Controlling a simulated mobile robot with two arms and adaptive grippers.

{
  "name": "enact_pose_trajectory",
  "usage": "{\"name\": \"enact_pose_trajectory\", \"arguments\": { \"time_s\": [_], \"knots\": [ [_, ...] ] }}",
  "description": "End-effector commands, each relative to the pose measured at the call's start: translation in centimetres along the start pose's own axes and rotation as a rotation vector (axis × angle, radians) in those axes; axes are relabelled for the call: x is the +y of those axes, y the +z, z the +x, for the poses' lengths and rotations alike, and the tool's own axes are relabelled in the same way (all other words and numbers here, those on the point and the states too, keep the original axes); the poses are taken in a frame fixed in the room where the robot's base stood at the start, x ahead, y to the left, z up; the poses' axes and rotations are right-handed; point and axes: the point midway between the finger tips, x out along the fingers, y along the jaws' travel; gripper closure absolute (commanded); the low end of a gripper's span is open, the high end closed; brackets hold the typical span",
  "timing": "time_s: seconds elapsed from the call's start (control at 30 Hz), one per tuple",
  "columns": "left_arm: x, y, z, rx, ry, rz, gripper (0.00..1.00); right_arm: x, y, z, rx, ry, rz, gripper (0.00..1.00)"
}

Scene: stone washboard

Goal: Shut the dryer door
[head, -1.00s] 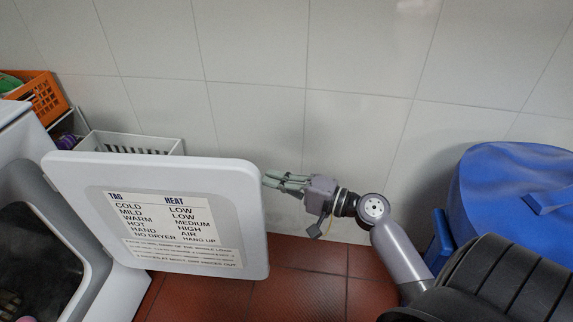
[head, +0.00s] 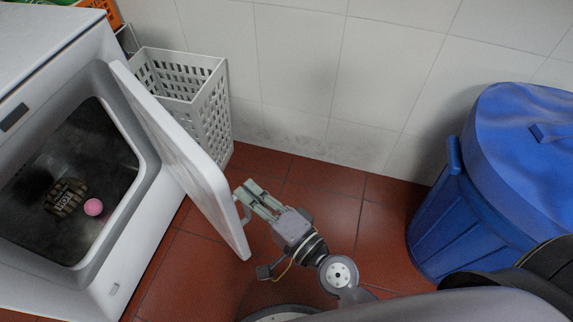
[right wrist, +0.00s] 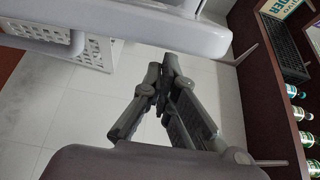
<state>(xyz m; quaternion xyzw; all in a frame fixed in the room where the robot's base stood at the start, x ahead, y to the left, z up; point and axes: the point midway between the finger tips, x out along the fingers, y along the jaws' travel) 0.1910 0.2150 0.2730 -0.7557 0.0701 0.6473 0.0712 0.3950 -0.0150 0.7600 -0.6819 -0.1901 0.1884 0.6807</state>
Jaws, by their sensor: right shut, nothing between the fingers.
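The white dryer (head: 150,205) is at the left of the head view. Its door (head: 180,135) stands open, swung out from the front and seen at a slant. A pink ball (head: 93,207) and a dark striped item (head: 66,198) lie in the drum. My right gripper (head: 250,192) is shut and empty, by the outer side of the door near its free edge; whether it touches cannot be told. In the right wrist view, the gripper (right wrist: 166,75) has its fingers together, with the door (right wrist: 190,25) above left. My left gripper is not in view.
A white basket (head: 205,110) stands against the tiled wall behind the door. A blue lidded bin (head: 450,215) is at the right. A dark shelf with bottles (right wrist: 297,113) shows in the right wrist view.

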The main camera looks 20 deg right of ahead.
Motion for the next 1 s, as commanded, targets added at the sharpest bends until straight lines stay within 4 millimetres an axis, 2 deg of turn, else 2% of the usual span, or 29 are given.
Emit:
{"name": "enact_pose_trajectory", "arguments": {
  "time_s": [0.03,0.2,0.4,0.6,1.0],
  "knots": [
    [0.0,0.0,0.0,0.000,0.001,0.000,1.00,0.1,1.6,0.0,-0.004,0.001,0.005,1.00],
    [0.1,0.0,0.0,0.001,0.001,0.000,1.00,0.1,5.3,0.2,-0.006,0.001,0.002,1.00],
    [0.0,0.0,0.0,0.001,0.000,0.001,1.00,0.0,7.8,0.5,-0.006,0.000,0.000,1.00],
    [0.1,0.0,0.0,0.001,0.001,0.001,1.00,0.1,8.5,0.6,-0.006,0.001,-0.002,1.00],
    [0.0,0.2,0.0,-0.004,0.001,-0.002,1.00,0.1,8.5,0.5,-0.007,0.002,-0.002,1.00]
  ]
}}
